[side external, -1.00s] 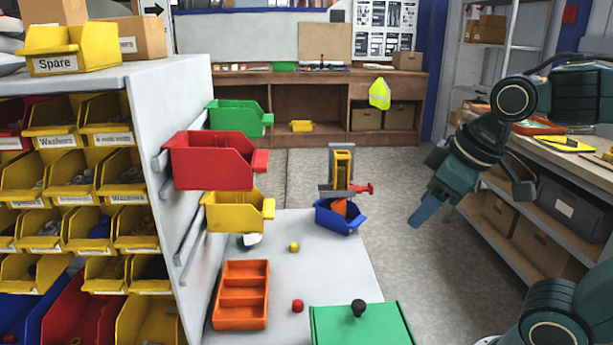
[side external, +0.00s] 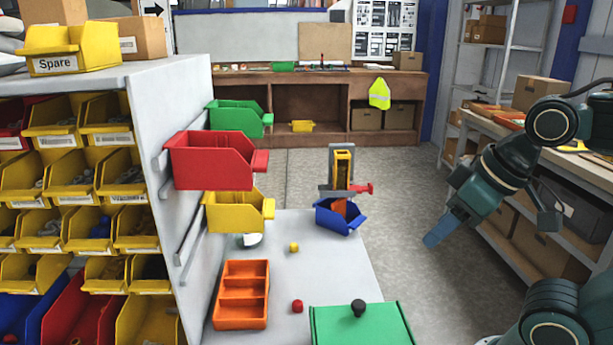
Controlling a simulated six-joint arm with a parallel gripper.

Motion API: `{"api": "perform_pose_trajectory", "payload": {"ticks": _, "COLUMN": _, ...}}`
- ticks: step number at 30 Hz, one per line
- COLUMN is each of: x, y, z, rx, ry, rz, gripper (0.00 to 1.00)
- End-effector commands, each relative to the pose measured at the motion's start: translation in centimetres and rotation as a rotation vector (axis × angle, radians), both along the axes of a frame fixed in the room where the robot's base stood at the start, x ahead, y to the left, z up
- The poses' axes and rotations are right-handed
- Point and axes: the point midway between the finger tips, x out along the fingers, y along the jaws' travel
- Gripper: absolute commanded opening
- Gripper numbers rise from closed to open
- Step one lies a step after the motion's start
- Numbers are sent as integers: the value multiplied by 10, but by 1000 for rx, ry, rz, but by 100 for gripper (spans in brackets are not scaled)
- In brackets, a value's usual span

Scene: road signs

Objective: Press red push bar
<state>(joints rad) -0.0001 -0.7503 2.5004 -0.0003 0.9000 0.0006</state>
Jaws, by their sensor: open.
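The red push bar (side external: 361,189) sticks out to the right from the lower part of a grey and yellow dispenser (side external: 342,168). The dispenser stands at the back of the white work surface. A blue bin (side external: 340,220) sits under it, with something orange partly visible inside. My gripper (side external: 434,240) is to the right of the push bar and lower in the picture, clear of the work surface's right edge. Its blue fingers point down and left. It is open and empty, and touches nothing; the fingers overlap from this side.
On the work surface (side external: 330,270) are an orange divided tray (side external: 241,294), a red ball (side external: 297,306), a yellow ball (side external: 294,247) and a green lidded box (side external: 361,325) with a black knob. Red (side external: 208,160), yellow (side external: 237,211) and green (side external: 236,118) bins hang at left. Shelving stands at right.

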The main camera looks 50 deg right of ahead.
Motion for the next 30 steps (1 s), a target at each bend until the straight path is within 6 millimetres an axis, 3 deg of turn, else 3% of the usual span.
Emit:
{"api": "perform_pose_trajectory", "payload": {"ticks": 1, "x": 0, "y": 0, "z": 0, "rx": 0, "ry": 0, "rz": 0, "gripper": 37}}
{"api": "perform_pose_trajectory", "payload": {"ticks": 7, "x": 5, "y": -1, "z": 3, "rx": 2, "ry": 1, "rz": -7, "gripper": 0}}
{"api": "perform_pose_trajectory", "payload": {"ticks": 14, "x": 26, "y": -5, "z": 13, "rx": 14, "ry": 5, "rz": -33, "gripper": 0}}
{"api": "perform_pose_trajectory", "payload": {"ticks": 30, "x": 118, "y": -46, "z": 40, "rx": 76, "ry": 10, "rz": -136, "gripper": 0}}
